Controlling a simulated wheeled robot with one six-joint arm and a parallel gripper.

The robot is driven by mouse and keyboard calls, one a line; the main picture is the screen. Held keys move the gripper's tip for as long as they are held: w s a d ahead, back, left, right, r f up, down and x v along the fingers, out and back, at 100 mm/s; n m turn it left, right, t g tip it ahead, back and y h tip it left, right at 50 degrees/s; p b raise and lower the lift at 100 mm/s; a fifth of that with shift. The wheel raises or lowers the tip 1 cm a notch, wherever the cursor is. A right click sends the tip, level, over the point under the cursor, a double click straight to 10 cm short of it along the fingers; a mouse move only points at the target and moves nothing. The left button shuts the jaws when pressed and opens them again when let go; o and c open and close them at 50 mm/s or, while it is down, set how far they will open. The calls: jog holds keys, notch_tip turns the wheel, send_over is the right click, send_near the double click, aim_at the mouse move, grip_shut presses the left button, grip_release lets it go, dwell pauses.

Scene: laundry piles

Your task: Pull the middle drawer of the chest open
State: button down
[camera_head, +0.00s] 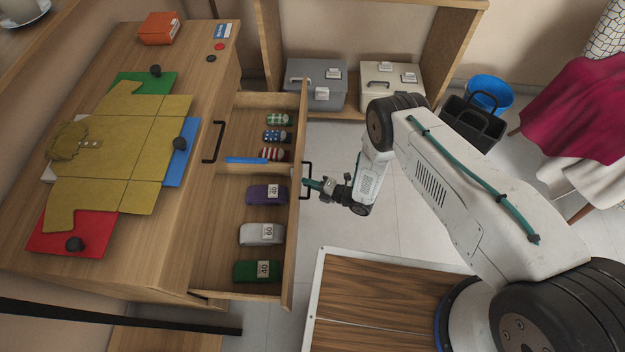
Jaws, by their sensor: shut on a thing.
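The wooden chest (190,215) stands at the left. A drawer below its upper handle (213,142) is pulled well out; it appears to be the middle drawer (293,240). Inside, a divider separates striped and patterned rolls at the back from purple (267,194), white (262,234) and green (257,271) labelled rolls at the front. A blue stick-like item (247,160) lies by the divider. My gripper (314,185) is at the drawer's black handle (306,168), shut on it. The fingertips are small and partly hidden.
Grey (315,85) and white (393,80) boxes stand on a low shelf behind. A black basket (472,122) and blue bucket (489,92) stand right.

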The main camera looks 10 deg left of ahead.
jog(key=shift+d, duration=0.45)
jog(key=shift+w, duration=0.1)
jog(key=c, duration=1.8)
grip_release()
jog(key=shift+d, duration=0.1)
jog(key=v, duration=0.7)
jog(key=shift+d+r, duration=0.1)
jog(key=shift+d, duration=0.25)
